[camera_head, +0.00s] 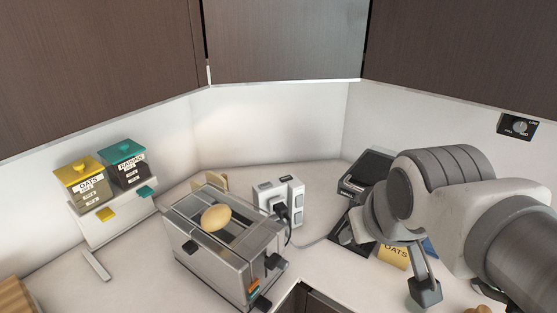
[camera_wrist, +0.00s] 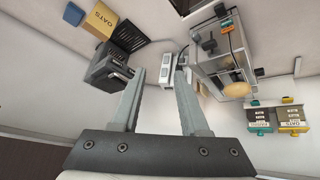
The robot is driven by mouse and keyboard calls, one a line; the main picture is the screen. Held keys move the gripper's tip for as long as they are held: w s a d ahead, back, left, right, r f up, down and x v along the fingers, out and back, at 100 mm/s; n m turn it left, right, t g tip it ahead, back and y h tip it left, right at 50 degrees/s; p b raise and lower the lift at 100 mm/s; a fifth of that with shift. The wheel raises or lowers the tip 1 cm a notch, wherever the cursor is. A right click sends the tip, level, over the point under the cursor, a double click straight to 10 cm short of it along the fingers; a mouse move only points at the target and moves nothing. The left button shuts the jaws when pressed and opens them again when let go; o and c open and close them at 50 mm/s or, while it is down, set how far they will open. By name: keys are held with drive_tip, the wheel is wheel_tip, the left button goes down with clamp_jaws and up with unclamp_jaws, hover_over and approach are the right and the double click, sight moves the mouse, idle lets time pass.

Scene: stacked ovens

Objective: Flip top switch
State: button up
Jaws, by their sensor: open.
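A white power block (camera_head: 279,200) with several outlet or switch faces stands in the back corner of the counter, with a black plug and cord at its front. In the wrist view, the power block (camera_wrist: 174,66) shows beyond and between my fingertips. A small dark control panel with a round knob (camera_head: 518,126) is on the right wall. I cannot tell which part is the top switch; the block's details are too small. My gripper (camera_wrist: 161,62) is open and empty, apart from the block. In the head view my arm hides part of the right counter.
A black appliance (camera_head: 368,172) and an oats box (camera_head: 393,256) are near my arm. Oats (camera_head: 83,183) and raisins (camera_head: 124,163) containers sit on a white stand at left. Dark cabinets (camera_head: 285,40) hang above.

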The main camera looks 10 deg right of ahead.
drive_tip(key=w+d+f+n+t+b, duration=0.1)
drive_tip(key=w+d+b, duration=0.1)
drive_tip(key=w, duration=0.1)
drive_tip(key=w+d+f+n+t+h+b, duration=0.1)
drive_tip(key=w+d+f+b, duration=0.1)
drive_tip(key=w, duration=0.1)
drive_tip(key=w+d+f+n+t+b, duration=0.1)
drive_tip(key=w+d+f+b, duration=0.1)
drive_tip(key=w, duration=0.1)
drive_tip(key=shift+w+f+n+h, duration=0.2)
drive_tip(key=shift+n+h, duration=0.1)
drive_tip(key=shift+h, duration=0.1)
clamp_jaws()
drive_tip(key=w+d+f+n+t+y+b, duration=0.25)
drive_tip(key=w+f+n+t+b, duration=0.25)
drive_tip(key=w+f+n+b, duration=0.7)
drive_tip(key=a+f+n+y+b, duration=0.4)
drive_tip(key=f+n+y+b, duration=0.2)
drive_tip(key=b, duration=0.1)
drive_tip(key=shift+s+f, duration=0.3)
drive_tip(key=shift+f, duration=0.1)
drive_tip(key=shift+y, duration=0.25)
